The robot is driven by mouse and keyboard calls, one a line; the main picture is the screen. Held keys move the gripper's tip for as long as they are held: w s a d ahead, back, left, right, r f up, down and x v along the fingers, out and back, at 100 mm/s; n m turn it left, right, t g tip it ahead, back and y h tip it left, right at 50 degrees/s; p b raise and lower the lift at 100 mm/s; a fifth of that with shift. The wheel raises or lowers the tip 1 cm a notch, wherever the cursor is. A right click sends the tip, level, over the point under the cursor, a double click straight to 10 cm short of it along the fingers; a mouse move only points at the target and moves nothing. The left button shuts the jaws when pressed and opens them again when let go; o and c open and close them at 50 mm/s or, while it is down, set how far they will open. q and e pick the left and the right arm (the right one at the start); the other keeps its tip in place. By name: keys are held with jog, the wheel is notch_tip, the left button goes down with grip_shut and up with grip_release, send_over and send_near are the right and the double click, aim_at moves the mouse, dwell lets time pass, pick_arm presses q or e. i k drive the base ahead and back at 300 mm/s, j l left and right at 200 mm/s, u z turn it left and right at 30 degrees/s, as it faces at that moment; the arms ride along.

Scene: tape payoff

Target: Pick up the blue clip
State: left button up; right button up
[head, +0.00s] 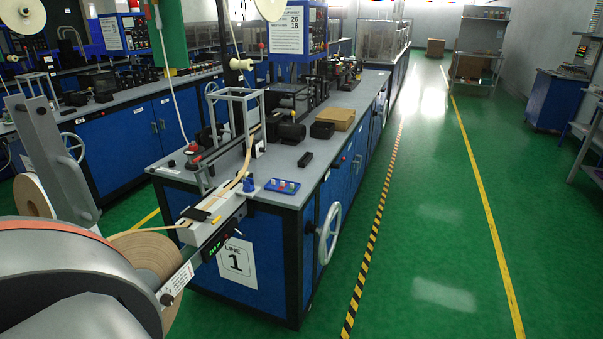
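A small blue object (249,184), which looks like the blue clip, stands on the grey top of the Line 1 bench (217,174), near its front edge. It is just right of the pale tape strip (234,183) and left of a blue tray. It is too small to make out its shape well. Nothing is seen holding it. Neither of my grippers shows in the head view.
The blue tray (273,188) holds several small pieces. A black block (305,159) lies behind it. A large tape reel (150,254) and grey metal parts fill the lower left. A handwheel (329,230) sticks out at the bench's right side. The green floor (430,230) at right is clear.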

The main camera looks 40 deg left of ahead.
aim_at(247, 187)
jog(key=i+l+u, duration=0.15)
jog(key=i, duration=0.55)
jog(key=i+l+u, duration=0.1)
jog(key=i, duration=0.55)
jog(key=i+l+u, duration=0.1)
jog(key=i+u, duration=0.3)
jog(key=i+l+u, duration=0.15)
jog(key=u, duration=0.25)
jog(key=i+l+u, duration=0.2)
jog(key=u, duration=0.2)
jog(key=i+l+u, duration=0.2)
jog(key=l+u, duration=0.2)
jog(key=i+l+u, duration=0.1)
jog(key=l+u, duration=0.3)
